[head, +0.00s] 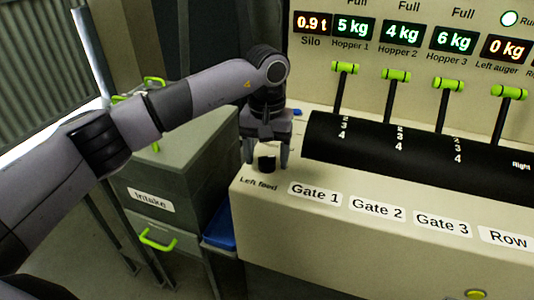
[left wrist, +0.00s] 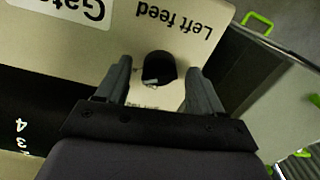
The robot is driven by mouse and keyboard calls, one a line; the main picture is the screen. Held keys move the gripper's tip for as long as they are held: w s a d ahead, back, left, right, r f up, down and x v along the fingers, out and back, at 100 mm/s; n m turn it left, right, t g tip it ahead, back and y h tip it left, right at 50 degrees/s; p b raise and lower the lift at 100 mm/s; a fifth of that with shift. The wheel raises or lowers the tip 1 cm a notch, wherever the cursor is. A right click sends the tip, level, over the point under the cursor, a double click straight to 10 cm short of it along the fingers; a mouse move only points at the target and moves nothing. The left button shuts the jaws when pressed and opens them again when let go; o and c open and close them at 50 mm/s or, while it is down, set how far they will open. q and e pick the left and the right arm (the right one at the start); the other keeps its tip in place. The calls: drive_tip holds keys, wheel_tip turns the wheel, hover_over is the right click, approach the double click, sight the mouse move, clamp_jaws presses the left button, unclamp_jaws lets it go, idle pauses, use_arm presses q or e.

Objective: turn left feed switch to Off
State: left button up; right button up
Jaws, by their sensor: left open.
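The left feed switch (head: 267,164) is a small black knob on the beige console (head: 262,215), above the label "Left feed" (head: 258,183). My left gripper (head: 266,165) points down over it, with one finger on each side of the knob. In the left wrist view the black knob (left wrist: 159,67) sits between the two open fingers (left wrist: 160,80), with a visible gap on both sides. A light mark shows on the knob. The small text by the knob is partly hidden by the gripper, so I cannot read its setting. My right gripper is not in view.
Green-handled levers (head: 397,75) rise from a black curved panel (head: 400,150) to the right. Displays (head: 400,33) stand above them. The "Intake" cabinet (head: 190,170) with green handles stands left of the console. A blue bin (head: 218,228) is beside it.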

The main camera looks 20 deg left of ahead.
use_arm(q)
drive_tip(key=shift+f, duration=0.2)
drive_tip(key=c, duration=1.1)
drive_tip(key=shift+o, duration=0.2)
drive_tip(key=n, duration=0.4)
drive_tip(key=shift+n+b, duration=0.35)
drive_tip(key=shift+n, duration=0.05)
drive_tip(key=n, duration=0.4)
drive_tip(key=shift+r+n, duration=0.1)
drive_tip(key=shift+n, duration=1.3)
drive_tip(key=shift+w+n, duration=0.1)
drive_tip(key=shift+n, duration=0.2)
